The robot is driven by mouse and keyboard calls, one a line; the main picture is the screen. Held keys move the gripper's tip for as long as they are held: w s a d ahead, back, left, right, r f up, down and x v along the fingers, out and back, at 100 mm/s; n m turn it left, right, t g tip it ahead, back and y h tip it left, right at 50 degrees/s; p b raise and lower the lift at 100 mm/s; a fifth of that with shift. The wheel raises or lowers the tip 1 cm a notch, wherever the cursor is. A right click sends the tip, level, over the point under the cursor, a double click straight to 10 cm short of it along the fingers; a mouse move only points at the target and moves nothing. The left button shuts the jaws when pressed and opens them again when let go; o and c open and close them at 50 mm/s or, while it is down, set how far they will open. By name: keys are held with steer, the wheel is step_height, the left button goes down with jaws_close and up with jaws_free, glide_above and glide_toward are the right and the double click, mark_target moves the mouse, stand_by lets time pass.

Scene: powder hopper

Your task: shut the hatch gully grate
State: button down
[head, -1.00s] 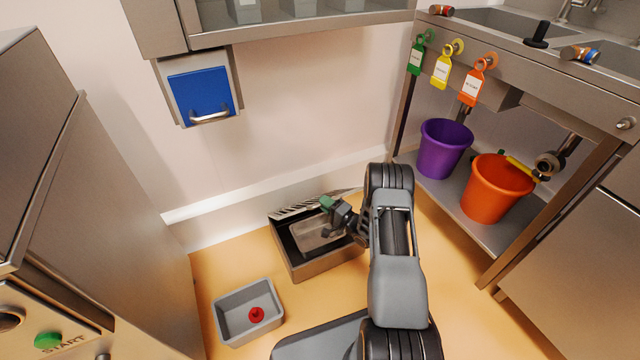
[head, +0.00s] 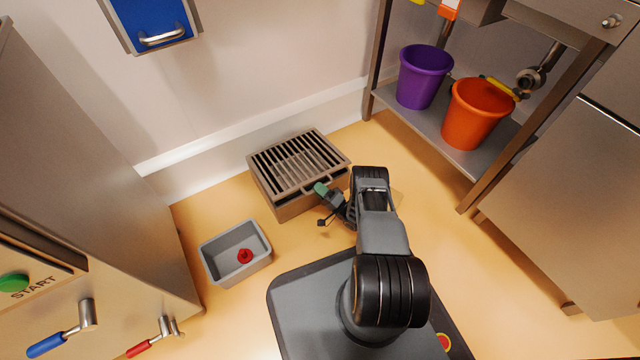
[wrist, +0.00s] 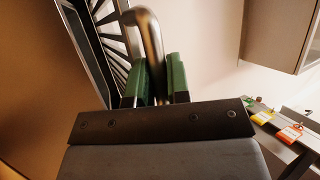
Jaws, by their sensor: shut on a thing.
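My gripper (head: 321,188) is at the front right edge of the grate, where a small bar handle is partly hidden by the fingers. In the wrist view, the green finger pads (wrist: 161,80) stand on either side of the curved metal handle (wrist: 148,42). They are shut on it. The grate's slats (wrist: 108,40) show at the left of that view.
A grey tub (head: 237,254) with a red object (head: 244,256) in it stands to the left on the floor. A purple bucket (head: 424,78) and an orange bucket (head: 476,112) stand on a low shelf at right. A steel machine with levers is at left.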

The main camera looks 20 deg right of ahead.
steer(key=shift+f, duration=0.5)
steer(key=shift+w, duration=0.1)
steer(key=c, duration=1.1)
jaws_free()
steer(key=shift+f, duration=0.1)
steer(key=v, duration=0.7)
steer(key=shift+d+f+p, duration=0.15)
steer(key=shift+f+p, duration=0.05)
steer(key=shift+p, duration=0.1)
